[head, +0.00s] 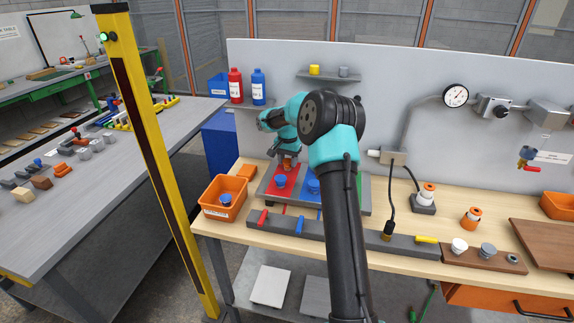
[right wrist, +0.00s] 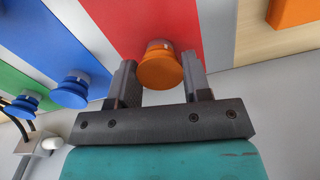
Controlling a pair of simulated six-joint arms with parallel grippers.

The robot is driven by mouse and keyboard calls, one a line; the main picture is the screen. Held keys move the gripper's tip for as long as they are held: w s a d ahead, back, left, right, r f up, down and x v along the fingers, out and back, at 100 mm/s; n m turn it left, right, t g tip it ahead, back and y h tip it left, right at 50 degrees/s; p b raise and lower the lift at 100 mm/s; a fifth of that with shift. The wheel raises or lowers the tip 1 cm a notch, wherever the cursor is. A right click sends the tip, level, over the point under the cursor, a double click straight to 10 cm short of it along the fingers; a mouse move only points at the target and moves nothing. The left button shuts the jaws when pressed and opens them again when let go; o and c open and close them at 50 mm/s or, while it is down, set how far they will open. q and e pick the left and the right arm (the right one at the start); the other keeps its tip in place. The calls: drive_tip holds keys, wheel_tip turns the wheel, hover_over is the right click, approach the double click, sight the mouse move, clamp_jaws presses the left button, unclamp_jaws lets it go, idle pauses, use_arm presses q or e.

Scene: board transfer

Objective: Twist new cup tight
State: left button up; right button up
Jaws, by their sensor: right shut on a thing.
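My right gripper (head: 287,168) reaches down over the far part of the red strip (head: 266,188) on the bench board. It is shut on an orange cup (right wrist: 160,72), which sits upright on the red strip (right wrist: 140,22) between the two fingers in the right wrist view. In the head view the gripper and arm hide part of the cup (head: 287,165). A blue cup (head: 280,181) stands nearer on the red strip, and another blue cup (head: 313,186) stands on the blue strip beside my forearm. My left gripper is not in view.
An orange bin (head: 238,209) holding a blue-topped piece stands left of the board. A grey rack (head: 265,228) with coloured handles runs along the front. A small shelf (head: 328,78) hangs on the back panel. My forearm hides the board's middle.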

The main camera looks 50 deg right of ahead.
sight(288, 161)
drive_tip(key=shift+m, duration=0.3)
drive_tip(key=m, duration=0.3)
drive_tip(key=o, duration=1)
wheel_tip(288, 161, up, 17)
drive_tip(key=shift+r, duration=0.2)
idle(0.6)
